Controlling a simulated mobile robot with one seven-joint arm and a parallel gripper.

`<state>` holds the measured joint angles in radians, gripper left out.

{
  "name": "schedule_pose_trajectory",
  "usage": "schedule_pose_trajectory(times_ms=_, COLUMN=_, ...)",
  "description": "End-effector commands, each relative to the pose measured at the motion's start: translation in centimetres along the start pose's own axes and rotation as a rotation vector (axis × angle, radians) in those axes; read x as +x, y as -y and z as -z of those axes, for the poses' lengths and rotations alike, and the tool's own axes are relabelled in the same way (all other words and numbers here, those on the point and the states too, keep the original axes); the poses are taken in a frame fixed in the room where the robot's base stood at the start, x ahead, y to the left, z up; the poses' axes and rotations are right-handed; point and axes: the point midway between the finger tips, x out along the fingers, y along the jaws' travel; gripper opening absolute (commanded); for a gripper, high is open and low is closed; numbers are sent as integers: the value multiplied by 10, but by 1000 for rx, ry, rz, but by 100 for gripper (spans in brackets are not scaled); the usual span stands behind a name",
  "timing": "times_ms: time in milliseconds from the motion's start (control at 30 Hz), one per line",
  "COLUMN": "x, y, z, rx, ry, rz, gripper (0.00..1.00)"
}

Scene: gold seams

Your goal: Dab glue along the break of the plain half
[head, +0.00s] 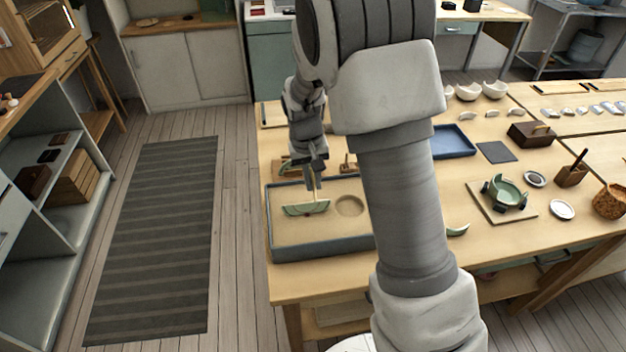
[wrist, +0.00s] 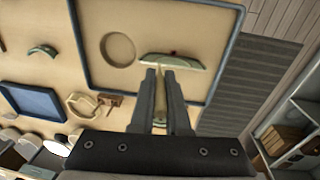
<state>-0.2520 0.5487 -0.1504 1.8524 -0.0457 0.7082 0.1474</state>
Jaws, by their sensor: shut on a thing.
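A pale green half piece (head: 306,209) sits in the sand of a blue-rimmed tray (head: 320,250), its straight edge up. It also shows in the wrist view (wrist: 187,63), just beyond my fingertips, with a small dark reddish spot near its middle. My gripper (head: 314,164) is above the tray, pointing down, shut on a thin pale stick (head: 317,184). The stick's lower end is at or close to the half's upper edge; I cannot tell if it touches. In the wrist view my gripper (wrist: 163,76) hides most of the stick.
A round hollow (head: 350,206) is in the sand right of the half. Small wooden items (head: 349,162) stand behind the tray. A green crescent shard (head: 458,230) lies to the right, partly behind my arm. A green bowl in a clamp (head: 505,192), a blue tray (head: 453,141) and a dark mat (head: 496,152) lie farther right.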

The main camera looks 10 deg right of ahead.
Motion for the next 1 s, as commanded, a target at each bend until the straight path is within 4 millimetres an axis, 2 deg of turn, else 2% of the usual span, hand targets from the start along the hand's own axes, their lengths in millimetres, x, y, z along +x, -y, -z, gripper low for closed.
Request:
schedule_pose_trajectory(times_ms=533, x=-4, y=1, z=0, rx=0, ry=0, rz=0, gripper=0)
schedule_pose_trajectory(times_ms=1000, x=-9, y=22, z=1, rx=-1, ry=0, rz=0, gripper=0)
